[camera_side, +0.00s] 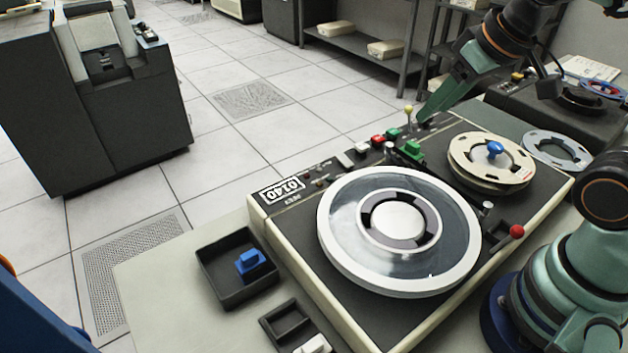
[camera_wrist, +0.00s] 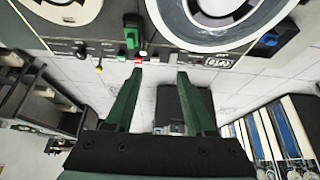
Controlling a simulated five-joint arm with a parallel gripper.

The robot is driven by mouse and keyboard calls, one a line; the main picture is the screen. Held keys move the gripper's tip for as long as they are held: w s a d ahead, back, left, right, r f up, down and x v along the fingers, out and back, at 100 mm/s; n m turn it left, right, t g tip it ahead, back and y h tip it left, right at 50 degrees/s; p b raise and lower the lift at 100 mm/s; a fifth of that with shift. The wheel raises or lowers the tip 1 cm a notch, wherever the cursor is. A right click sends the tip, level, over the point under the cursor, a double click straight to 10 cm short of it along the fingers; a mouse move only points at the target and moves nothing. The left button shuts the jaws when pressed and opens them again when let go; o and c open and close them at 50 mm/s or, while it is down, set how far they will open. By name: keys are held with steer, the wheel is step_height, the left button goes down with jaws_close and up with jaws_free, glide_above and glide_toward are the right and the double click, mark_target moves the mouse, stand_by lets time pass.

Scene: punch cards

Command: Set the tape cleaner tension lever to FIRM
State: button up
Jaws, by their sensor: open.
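The tape cleaner (camera_side: 283,217) is a cream-edged deck with a dark top and a large clear-faced reel (camera_side: 450,225). A short lever with a yellow ball (camera_side: 408,109) stands upright at its back edge; the ball also shows in the wrist view (camera_wrist: 98,68). A second lever with a red ball (camera_side: 517,231) is at the right front edge. I cannot read a FIRM mark by either. My gripper (camera_side: 424,116) is over the back edge, close to the yellow-ball lever. In the wrist view its green fingers (camera_wrist: 158,73) are apart and empty, with the yellow ball outside them to the left.
White, red and green buttons (camera_side: 378,140) line the back edge near a raised green block (camera_side: 411,150). A cream reel (camera_side: 465,163) with a blue knob sits at the right. A black tray (camera_side: 216,277) holding a blue piece is at the left front.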

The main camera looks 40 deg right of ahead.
steer(key=w+d+r+m+g, duration=0.1)
steer(key=w+d+r+g, duration=0.15)
steer(key=w+d, duration=0.5)
steer(key=m+g, duration=0.1)
steer(key=g, duration=0.2)
glide_above(411, 108)
steer(key=f, duration=0.7)
steer(key=shift+w+a+f, duration=0.1)
steer(key=shift+a+f, duration=0.25)
steer(key=shift+f, duration=0.25)
steer(key=f, duration=1.1)
steer(key=shift+d+f, duration=0.25)
steer(key=shift+d, duration=0.1)
jaws_close()
